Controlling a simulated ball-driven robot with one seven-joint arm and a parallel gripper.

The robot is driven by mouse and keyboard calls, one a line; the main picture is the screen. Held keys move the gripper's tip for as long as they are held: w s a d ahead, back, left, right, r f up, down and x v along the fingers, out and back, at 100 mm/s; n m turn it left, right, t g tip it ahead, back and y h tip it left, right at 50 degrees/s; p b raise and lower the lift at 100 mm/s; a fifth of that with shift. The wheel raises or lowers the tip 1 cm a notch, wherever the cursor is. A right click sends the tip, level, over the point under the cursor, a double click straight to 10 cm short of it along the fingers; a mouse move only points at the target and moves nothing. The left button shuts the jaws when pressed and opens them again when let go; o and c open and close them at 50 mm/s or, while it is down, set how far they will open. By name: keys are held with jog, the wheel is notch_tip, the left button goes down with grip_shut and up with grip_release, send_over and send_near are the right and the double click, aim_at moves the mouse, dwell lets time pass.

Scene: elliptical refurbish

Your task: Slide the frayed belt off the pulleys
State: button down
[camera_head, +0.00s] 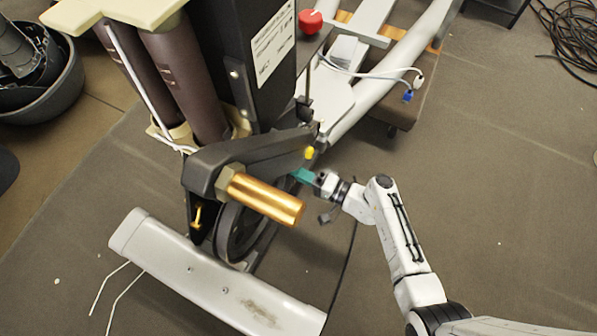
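A large dark wheel (232,232), which looks like a pulley or flywheel, sits low in the machine under a dark crank arm (235,158). I cannot pick out a frayed belt clearly; the crank arm and a gold cylinder hide part of the wheel. My gripper (303,176) has teal fingertips at the right side of the machine, close to the end of the crank arm and right of the wheel. Whether it touches anything there cannot be told. The fingers are too small and partly covered to show whether they are open or shut.
The gold cylinder (264,198) sticks out in front of the wheel. A pale foot bar (215,280) lies across the front with loose white wires. A red knob (311,21), grey rails and a wheeled wooden board stand behind. The floor at right is mostly clear.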

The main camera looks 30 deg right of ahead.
jog(key=shift+v, duration=0.95)
dwell(1.4)
dwell(0.5)
jog(key=shift+s+d+b, duration=0.3)
jog(key=shift+s, duration=0.1)
dwell(0.8)
jog(key=shift+s+d, duration=0.1)
dwell(0.4)
jog(key=v, duration=1.2)
dwell(1.2)
